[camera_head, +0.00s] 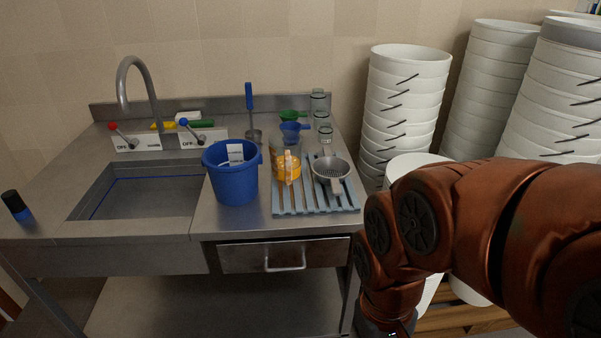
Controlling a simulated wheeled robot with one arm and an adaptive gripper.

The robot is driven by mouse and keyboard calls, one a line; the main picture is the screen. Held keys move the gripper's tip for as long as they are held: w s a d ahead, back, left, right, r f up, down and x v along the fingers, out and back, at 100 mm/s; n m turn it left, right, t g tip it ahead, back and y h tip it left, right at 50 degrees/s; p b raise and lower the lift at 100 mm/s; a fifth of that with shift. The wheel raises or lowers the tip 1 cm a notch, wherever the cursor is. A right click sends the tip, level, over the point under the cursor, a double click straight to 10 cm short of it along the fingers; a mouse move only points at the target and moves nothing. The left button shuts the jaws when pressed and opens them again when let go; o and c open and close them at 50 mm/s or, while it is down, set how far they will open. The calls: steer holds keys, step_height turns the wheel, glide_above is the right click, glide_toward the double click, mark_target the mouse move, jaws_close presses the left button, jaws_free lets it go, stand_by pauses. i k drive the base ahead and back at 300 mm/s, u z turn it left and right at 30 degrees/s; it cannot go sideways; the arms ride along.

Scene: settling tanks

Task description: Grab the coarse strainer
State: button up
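A grey, round, perforated strainer (331,168) with a short handle rests on a light blue slatted rack (282,211) at the right of the steel counter. It is the only piece I can clearly see as a strainer; how coarse its holes are is hard to tell. An orange-yellow round piece with a pale upright strip (288,167) stands just left of it on the rack. My reddish-brown arm fills the lower right and bends down beside the counter's right end. My gripper is below the picture's edge, apart from the strainer.
A blue bucket (234,183) stands left of the rack, beside the sink (139,192). Blue (292,130) and green (290,115) funnels and glass jars (324,122) stand behind. Tall stacks of white buckets (405,95) are close on the right. A drawer handle (285,262) juts out in front.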

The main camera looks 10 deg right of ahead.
mark_target(329, 170)
steer(key=u, duration=2.2)
steer(key=i, duration=1.45)
steer(key=z, duration=2.95)
